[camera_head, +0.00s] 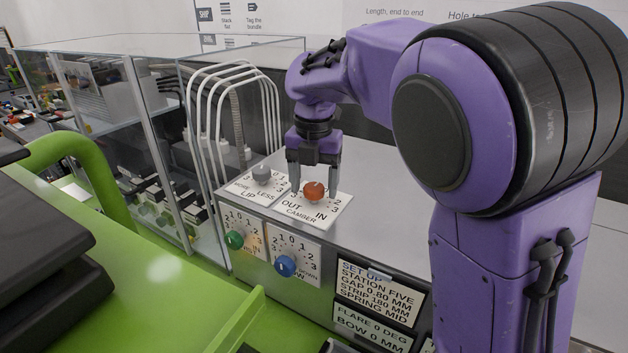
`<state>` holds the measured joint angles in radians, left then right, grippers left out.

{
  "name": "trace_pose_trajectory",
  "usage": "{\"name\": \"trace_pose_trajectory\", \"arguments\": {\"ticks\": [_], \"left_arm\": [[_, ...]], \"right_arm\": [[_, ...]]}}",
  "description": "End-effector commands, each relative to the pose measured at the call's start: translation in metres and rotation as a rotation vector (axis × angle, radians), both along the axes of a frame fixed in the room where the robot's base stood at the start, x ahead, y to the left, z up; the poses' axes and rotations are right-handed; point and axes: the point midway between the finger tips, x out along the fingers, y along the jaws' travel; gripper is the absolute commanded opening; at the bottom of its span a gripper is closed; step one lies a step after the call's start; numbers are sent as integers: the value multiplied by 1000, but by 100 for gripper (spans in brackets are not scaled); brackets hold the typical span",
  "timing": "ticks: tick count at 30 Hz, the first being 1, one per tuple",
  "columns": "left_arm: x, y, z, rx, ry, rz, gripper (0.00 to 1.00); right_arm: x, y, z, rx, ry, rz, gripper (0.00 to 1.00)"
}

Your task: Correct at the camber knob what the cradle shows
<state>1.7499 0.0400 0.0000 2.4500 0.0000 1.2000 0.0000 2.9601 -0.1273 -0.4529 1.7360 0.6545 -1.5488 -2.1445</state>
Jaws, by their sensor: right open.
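The camber knob (314,191) is orange-red and sits on a white dial plate (302,214) marked OUT, IN and CAMBER, on top of the grey control box. My right gripper (313,189) points down over it, its two fingers apart, one on each side of the knob. I cannot tell whether the fingers touch it. The gripper and fingers hide part of the dial's scale, and the knob's exact setting is too small to read. The cradle cannot be made out for certain. My left gripper is not in view.
A grey LIP knob (261,173) stands close left of the camber knob. Green (235,240) and blue (285,266) knobs are on the front face. A set-up card (380,292) is at lower right. White looped tubes (235,75) and a clear-walled enclosure (150,150) stand behind left.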

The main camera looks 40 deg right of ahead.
Motion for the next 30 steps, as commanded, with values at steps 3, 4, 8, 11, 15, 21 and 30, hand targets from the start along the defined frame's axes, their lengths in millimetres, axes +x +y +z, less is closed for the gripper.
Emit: {"name": "trace_pose_trajectory", "arguments": {"ticks": [3,4,8,11,15,21,30], "left_arm": [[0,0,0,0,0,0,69],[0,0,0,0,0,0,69],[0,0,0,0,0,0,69],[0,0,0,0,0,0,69],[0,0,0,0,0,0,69],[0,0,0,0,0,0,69],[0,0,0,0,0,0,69]], "right_arm": [[0,0,0,0,0,0,59],[0,0,0,0,0,0,49],[0,0,0,0,0,-1,12],[0,0,0,0,0,-2,13],[0,0,0,1,-1,-15,13],[1,0,1,0,-1,-88,13],[2,0,1,1,-2,-326,13]]}}
